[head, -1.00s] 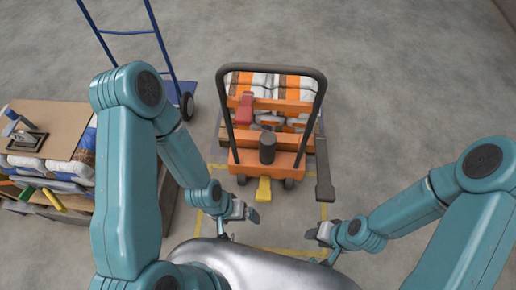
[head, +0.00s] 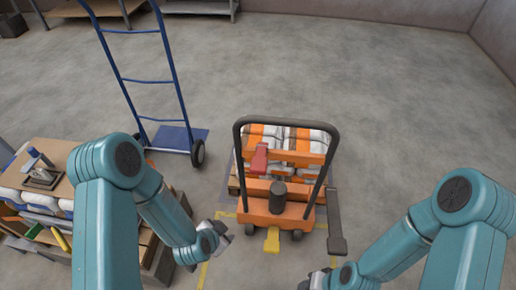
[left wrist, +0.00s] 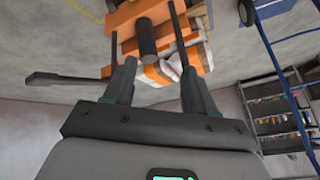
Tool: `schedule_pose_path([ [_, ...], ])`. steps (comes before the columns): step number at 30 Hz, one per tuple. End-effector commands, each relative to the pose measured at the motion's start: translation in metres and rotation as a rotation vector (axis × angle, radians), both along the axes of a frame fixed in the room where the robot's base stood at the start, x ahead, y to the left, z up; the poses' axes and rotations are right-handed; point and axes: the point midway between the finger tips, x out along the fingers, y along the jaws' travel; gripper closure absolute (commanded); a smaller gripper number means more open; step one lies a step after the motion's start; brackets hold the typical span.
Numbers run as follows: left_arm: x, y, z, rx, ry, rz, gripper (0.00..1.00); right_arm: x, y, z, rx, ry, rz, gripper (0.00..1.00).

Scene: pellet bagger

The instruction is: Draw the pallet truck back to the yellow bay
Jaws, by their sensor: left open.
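The orange pallet truck (head: 262,217) stands ahead of me, its black hoop handle (head: 240,160) upright. White and orange sacks (head: 310,143) are stacked behind its frame. Yellow floor lines (head: 204,272) of the bay show in front of and beside the truck; my arms hide part of them. My left gripper (head: 222,237) is open and empty, left of and nearer than the truck, apart from the handle. The truck's orange body (left wrist: 122,22) shows beyond the fingers in the left wrist view. My right gripper (head: 316,280) is low at the picture's bottom, its jaws unclear.
A blue hand truck (head: 183,137) stands behind left. A bench (head: 50,150) with sacks and tools is at the left. A dark bar (head: 335,225) sticks out along the truck's right side. Shelving (left wrist: 275,115) shows in the left wrist view. The floor at the right is clear.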

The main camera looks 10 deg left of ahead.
Motion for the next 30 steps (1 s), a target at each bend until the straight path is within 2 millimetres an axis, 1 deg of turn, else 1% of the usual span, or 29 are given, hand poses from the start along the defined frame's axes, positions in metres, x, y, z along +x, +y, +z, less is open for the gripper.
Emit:
schedule_pose_path([
  [1,0.026,0.004,0.028,0.125,-0.120,-0.085,0.45,0.000,0.000,0.017,0.000,-0.001,0.000,0.57],
  [2,0.041,0.006,0.045,0.219,-0.196,-0.138,0.45,0.000,0.000,0.025,0.000,-0.001,0.000,0.57],
  [3,0.062,0.008,0.071,0.351,-0.295,-0.204,0.45,0.000,0.000,0.036,0.000,-0.001,0.000,0.57],
  [5,0.091,0.006,0.118,0.560,-0.434,-0.289,0.45,0.000,0.000,0.058,0.000,-0.001,0.000,0.57],
  [6,0.105,0.001,0.149,0.681,-0.508,-0.324,0.45,0.000,0.000,0.071,0.000,-0.001,0.001,0.57],
  [8,0.121,-0.010,0.191,0.820,-0.600,-0.355,0.45,0.000,0.000,0.090,0.000,-0.001,0.001,0.57],
  [9,0.128,-0.021,0.216,0.873,-0.650,-0.360,0.45,0.000,0.000,0.102,0.000,-0.001,0.001,0.57],
  [11,0.134,-0.039,0.245,0.893,-0.705,-0.360,0.45,0.000,0.000,0.118,0.000,-0.001,0.001,0.57],
  [12,0.135,-0.054,0.258,0.886,-0.725,-0.376,0.45,0.000,0.000,0.127,0.000,-0.001,0.001,0.57],
  [15,0.132,-0.078,0.274,0.871,-0.759,-0.416,0.45,0.000,0.000,0.139,0.000,-0.001,0.001,0.57],
  [16,0.131,-0.083,0.276,0.868,-0.764,-0.424,0.45,0.000,0.000,0.140,0.000,-0.001,0.000,0.57],
  [18,0.132,-0.089,0.278,0.864,-0.772,-0.433,0.45,0.000,0.000,0.141,0.000,-0.001,0.000,0.57],
  [20,0.137,-0.090,0.276,0.863,-0.776,-0.433,0.45,0.000,0.000,0.140,0.000,-0.001,0.000,0.57],
  [23,0.153,-0.089,0.271,0.862,-0.776,-0.430,0.45,0.000,0.000,0.137,0.000,0.000,0.000,0.57],
  [28,0.190,-0.089,0.263,0.862,-0.777,-0.431,0.45,0.000,0.000,0.133,0.000,0.000,0.000,0.57],
  [30,0.203,-0.089,0.255,0.863,-0.778,-0.432,0.45,0.000,0.000,0.117,0.000,-0.001,0.000,0.57],
])
